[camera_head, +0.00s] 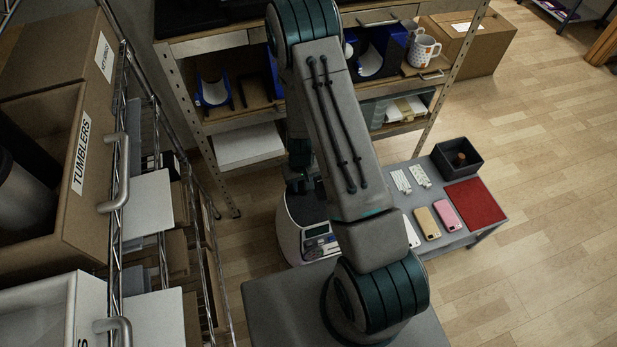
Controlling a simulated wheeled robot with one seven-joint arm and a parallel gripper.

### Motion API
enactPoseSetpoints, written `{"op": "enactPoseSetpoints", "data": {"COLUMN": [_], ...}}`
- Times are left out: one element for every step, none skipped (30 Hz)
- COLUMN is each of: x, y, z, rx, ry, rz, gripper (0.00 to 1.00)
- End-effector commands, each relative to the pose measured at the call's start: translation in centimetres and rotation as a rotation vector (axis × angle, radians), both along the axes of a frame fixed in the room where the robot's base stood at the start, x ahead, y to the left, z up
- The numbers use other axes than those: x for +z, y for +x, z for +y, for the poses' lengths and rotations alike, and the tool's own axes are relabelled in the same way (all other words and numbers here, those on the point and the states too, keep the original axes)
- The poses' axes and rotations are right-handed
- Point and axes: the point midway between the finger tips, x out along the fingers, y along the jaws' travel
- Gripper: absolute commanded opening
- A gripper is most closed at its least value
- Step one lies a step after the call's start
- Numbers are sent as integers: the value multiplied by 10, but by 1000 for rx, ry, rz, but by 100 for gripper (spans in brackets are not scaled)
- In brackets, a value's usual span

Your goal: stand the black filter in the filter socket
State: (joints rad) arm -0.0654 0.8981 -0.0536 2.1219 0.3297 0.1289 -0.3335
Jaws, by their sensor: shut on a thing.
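My gripper (300,186) is small and mostly hidden behind my own arm, near the middle of the view. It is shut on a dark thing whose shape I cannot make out. I cannot tell from this view whether it is the black filter. I cannot pick out the filter socket for certain either; my arm covers much of the area in front of the shelf.
A grey table (453,236) at right holds phones, white cards, a red mat (474,203) and a dark box (441,165). A shelf unit (209,44) with mugs stands behind. A wire rack with cardboard boxes (84,165) lines the left. Open floor lies right.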

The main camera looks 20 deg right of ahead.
Motion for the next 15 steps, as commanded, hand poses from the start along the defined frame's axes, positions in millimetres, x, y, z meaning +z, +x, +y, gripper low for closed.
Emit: {"op": "enactPoseSetpoints", "data": {"x": [-9,-12,-16,-18,-21,-24,-26,-28,-30,-32,-33,-35,-36,-37,-37], "y": [7,11,17,23,28,36,41,47,54,59,64,70,76,80,87], "z": [-1,-2,-5,-8,-12,-17,-21,-25,-30,-34,-37,-41,-45,-48,-52], "rx": [13,21,33,42,51,65,75,88,103,114,128,146,159,174,192], "ry": [0,0,0,0,0,-1,-1,-1,-1,-1,-1,-1,-1,-1,0], "rz": [-3,-4,-4,-5,-5,-5,-6,-6,-6,-6,-6,-5,-6,-6,-6], "gripper": [7,7,7,7,7,7,7,7,7,7,7,7,7,7,7]}}
